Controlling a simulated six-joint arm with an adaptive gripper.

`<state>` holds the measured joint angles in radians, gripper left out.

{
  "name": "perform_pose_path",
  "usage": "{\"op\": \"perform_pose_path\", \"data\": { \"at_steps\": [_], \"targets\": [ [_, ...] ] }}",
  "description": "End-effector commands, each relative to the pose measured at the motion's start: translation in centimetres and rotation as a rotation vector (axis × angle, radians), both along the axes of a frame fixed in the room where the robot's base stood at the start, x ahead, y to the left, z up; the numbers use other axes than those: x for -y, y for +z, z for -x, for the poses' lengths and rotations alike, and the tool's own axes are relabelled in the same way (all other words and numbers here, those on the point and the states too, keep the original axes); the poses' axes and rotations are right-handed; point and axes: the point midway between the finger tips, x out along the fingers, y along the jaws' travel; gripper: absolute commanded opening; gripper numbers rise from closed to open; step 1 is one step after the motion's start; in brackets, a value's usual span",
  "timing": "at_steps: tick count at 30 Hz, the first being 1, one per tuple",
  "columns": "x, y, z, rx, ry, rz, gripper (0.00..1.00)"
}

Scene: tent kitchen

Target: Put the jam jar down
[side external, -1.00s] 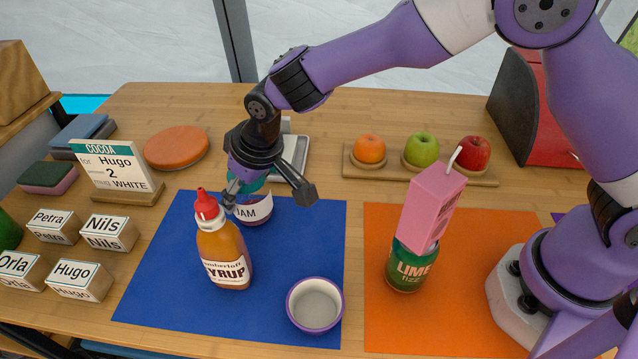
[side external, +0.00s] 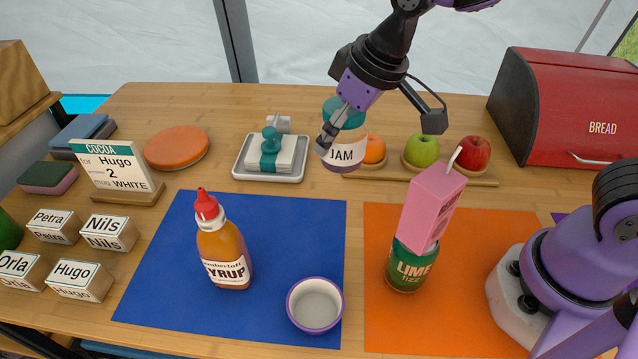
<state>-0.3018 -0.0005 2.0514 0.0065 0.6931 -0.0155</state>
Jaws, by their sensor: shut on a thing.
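The jam jar (side external: 343,153) has a teal lid and a white JAM label. My gripper (side external: 343,128) is shut on it near the lid and holds it up in the air, slightly tilted. In the picture the jar overlaps the orange fruit and the left end of the fruit board, above the far right corner of the blue mat (side external: 290,235). The gripper's near finger covers the jar's left side.
The syrup bottle (side external: 223,250) and a small bowl (side external: 315,306) stand on the blue mat. A pink carton (side external: 432,208) sits tilted on the lime can (side external: 406,266) on the orange mat (side external: 480,270). A tray (side external: 269,174), fruit board (side external: 450,176) and bread bin (side external: 570,105) stand behind. The blue mat's far middle is clear.

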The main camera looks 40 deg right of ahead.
Motion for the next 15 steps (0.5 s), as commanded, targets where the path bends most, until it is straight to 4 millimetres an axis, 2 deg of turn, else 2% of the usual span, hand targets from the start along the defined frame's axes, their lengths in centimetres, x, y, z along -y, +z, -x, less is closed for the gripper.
{"op": "perform_pose_path", "data": {
  "at_steps": [5, 9, 15],
  "targets": [
    [1.1, -1.4, 1.5, -0.002, 0.0, -0.003, 0.2],
    [1.1, -4.3, 1.7, -0.006, 0.002, -0.002, 0.2],
    [1.1, -6.7, 1.6, -0.001, 0.002, -0.004, 0.2]
  ]
}}
